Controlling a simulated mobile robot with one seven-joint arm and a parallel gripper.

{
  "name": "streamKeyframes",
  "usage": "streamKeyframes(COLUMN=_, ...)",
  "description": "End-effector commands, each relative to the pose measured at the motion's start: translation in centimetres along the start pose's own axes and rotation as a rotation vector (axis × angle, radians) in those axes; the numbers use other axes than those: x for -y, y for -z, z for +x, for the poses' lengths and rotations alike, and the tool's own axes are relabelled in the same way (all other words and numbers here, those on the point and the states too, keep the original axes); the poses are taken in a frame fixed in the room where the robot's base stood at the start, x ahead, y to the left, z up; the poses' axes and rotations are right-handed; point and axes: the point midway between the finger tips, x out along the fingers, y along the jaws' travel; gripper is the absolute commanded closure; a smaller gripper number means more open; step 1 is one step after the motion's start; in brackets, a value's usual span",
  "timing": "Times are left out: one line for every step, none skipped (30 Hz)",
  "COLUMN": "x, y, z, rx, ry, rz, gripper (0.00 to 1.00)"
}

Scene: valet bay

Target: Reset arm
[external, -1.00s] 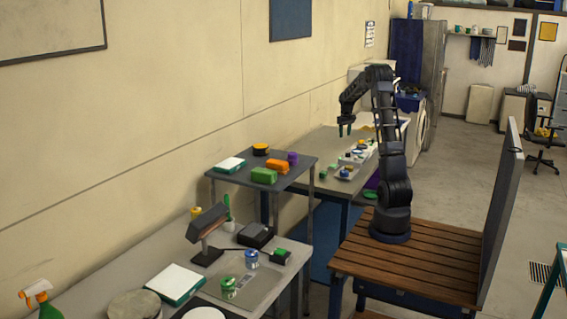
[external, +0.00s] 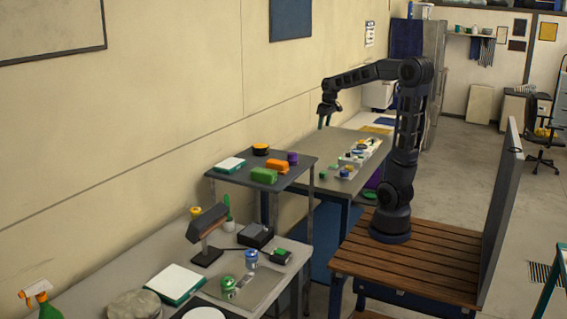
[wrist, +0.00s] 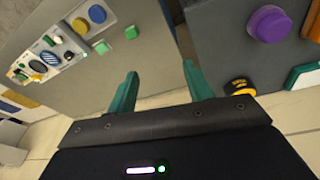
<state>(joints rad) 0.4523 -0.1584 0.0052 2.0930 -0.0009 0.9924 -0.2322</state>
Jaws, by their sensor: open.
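My gripper (external: 325,114) hangs fingers-down in the external view, above the far table and close to the wall side. In the wrist view its two green fingers (wrist: 162,90) are spread apart, with nothing between them. The arm reaches out to the left from its mount on the slatted wooden platform (external: 440,258).
The dark raised shelf (external: 232,176) holds a purple piece (external: 293,157), an orange block (external: 277,166) and a green block (external: 263,175). A grey panel (external: 500,210) stands right of the platform.

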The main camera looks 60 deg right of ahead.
Motion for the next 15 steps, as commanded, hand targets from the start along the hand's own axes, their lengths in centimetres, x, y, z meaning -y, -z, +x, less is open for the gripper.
streamKeyframes(x=1.6, y=-1.1, z=-0.8, rx=-0.014, ry=0.003, rz=-0.015, gripper=0.49)
streamKeyframes(x=2.4, y=-1.8, z=-1.0, rx=-0.020, ry=0.005, rz=-0.021, gripper=0.49)
streamKeyframes(x=3.4, y=-2.6, z=-1.4, rx=-0.028, ry=0.007, rz=-0.030, gripper=0.49)
streamKeyframes(x=4.2, y=-3.3, z=-1.7, rx=-0.035, ry=0.010, rz=-0.037, gripper=0.49)
streamKeyframes(x=4.8, y=-4.0, z=-2.0, rx=-0.041, ry=0.012, rz=-0.043, gripper=0.49)
streamKeyframes(x=5.8, y=-5.0, z=-2.3, rx=-0.049, ry=0.015, rz=-0.051, gripper=0.49)
streamKeyframes(x=6.5, y=-5.7, z=-2.5, rx=-0.057, ry=0.018, rz=-0.057, gripper=0.49)
streamKeyframes(x=7.2, y=-6.4, z=-2.7, rx=-0.062, ry=0.021, rz=-0.065, gripper=0.49)
streamKeyframes(x=8.0, y=-7.4, z=-3.0, rx=-0.071, ry=0.024, rz=-0.072, gripper=0.49)
streamKeyframes(x=8.6, y=-8.1, z=-3.1, rx=-0.078, ry=0.027, rz=-0.078, gripper=0.49)
streamKeyframes(x=9.2, y=-8.9, z=-3.3, rx=-0.084, ry=0.030, rz=-0.085, gripper=0.49)
streamKeyframes(x=9.9, y=-9.9, z=-3.4, rx=-0.092, ry=0.035, rz=-0.094, gripper=0.49)
streamKeyframes(x=10.4, y=-10.7, z=-3.6, rx=-0.100, ry=0.038, rz=-0.099, gripper=0.49)
streamKeyframes(x=11.0, y=-11.5, z=-3.7, rx=-0.105, ry=0.042, rz=-0.105, gripper=0.49)
streamKeyframes(x=11.6, y=-12.5, z=-3.8, rx=-0.114, ry=0.047, rz=-0.114, gripper=0.49)
